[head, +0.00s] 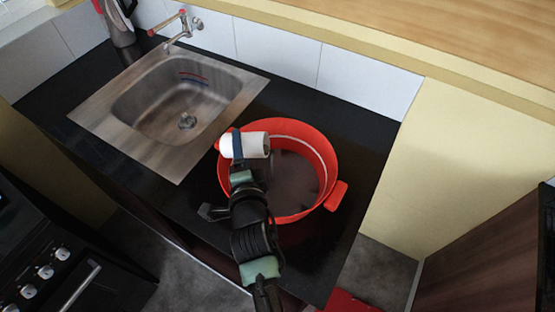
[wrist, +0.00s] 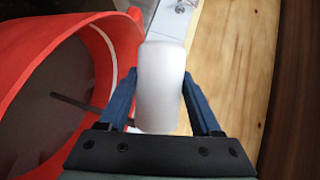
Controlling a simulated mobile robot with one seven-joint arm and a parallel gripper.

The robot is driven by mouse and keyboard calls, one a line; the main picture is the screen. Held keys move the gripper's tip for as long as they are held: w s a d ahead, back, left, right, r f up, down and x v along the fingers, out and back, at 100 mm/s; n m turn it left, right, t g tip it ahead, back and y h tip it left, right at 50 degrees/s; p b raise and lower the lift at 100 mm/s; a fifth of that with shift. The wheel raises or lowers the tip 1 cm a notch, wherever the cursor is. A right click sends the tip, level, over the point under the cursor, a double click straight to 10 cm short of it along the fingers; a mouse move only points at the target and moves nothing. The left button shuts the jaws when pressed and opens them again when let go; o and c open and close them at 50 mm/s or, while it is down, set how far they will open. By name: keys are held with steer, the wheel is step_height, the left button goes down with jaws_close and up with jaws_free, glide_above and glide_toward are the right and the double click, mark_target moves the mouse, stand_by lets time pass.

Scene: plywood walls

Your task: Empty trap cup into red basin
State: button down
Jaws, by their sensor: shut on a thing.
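The red basin (head: 331,160) stands on the black counter, right of the sink. Its inside bottom looks dark, and what lies there is unclear. My gripper (head: 238,148) is shut on the white trap cup (head: 256,145). The cup lies on its side in the head view, over the left rim of the basin. In the wrist view the cup (wrist: 161,85) sits between the blue fingers of my gripper (wrist: 160,100), with the red basin (wrist: 40,65) to its left. The cup's opening and contents are hidden.
The steel sink (head: 165,105) with its tap (head: 183,30) lies left of the basin. A grey bottle-like object (head: 119,25) stands at the back left corner. A tiled wall (head: 290,55) runs behind. The black counter (head: 345,250) is bare in front of the basin.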

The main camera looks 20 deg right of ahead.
steer(key=shift+s+d, duration=0.1)
steer(key=shift+d, duration=0.15)
steer(key=shift+s+d+r+m+t+b, duration=0.2)
steer(key=shift+r+m+t+b, duration=0.25)
steer(key=shift+m, duration=0.55)
stand_by(0.8)
